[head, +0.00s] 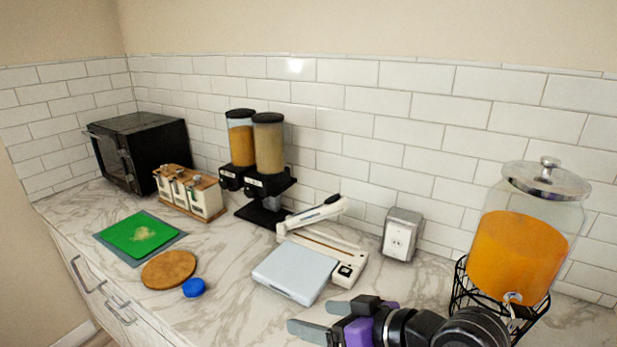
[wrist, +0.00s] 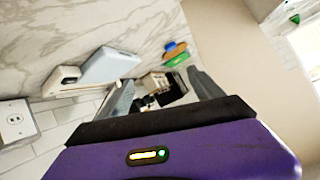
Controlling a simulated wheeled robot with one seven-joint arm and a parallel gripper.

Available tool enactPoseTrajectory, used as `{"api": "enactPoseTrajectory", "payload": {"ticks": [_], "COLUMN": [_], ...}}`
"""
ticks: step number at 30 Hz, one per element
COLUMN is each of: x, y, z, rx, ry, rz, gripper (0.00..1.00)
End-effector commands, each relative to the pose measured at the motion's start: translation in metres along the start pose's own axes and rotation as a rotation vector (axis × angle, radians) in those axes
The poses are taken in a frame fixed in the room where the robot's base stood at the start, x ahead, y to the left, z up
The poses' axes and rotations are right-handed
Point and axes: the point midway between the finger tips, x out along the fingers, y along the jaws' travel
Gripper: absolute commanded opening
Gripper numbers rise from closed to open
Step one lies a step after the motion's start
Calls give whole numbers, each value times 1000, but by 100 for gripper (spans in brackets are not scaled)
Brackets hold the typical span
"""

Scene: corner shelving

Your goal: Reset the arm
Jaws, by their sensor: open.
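My gripper (head: 308,327) is at the bottom of the head view, over the front right part of the counter, with its fingers pointing left. In the wrist view my gripper (wrist: 160,92) shows its two grey fingers spread apart, with nothing held between them. My arm extends to the right, in front of the drink dispenser's stand.

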Motion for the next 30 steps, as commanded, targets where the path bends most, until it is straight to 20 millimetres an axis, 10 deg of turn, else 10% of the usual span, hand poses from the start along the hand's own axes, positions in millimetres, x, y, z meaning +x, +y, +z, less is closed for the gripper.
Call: {"api": "enactPoseTrajectory", "payload": {"ticks": [14,30], "x": [-2,-104], "y": [-34,-40], "z": [24,201], "rx": [355,476], "ry": [459,537], "rz": [116,544], "gripper": [76,76]}}
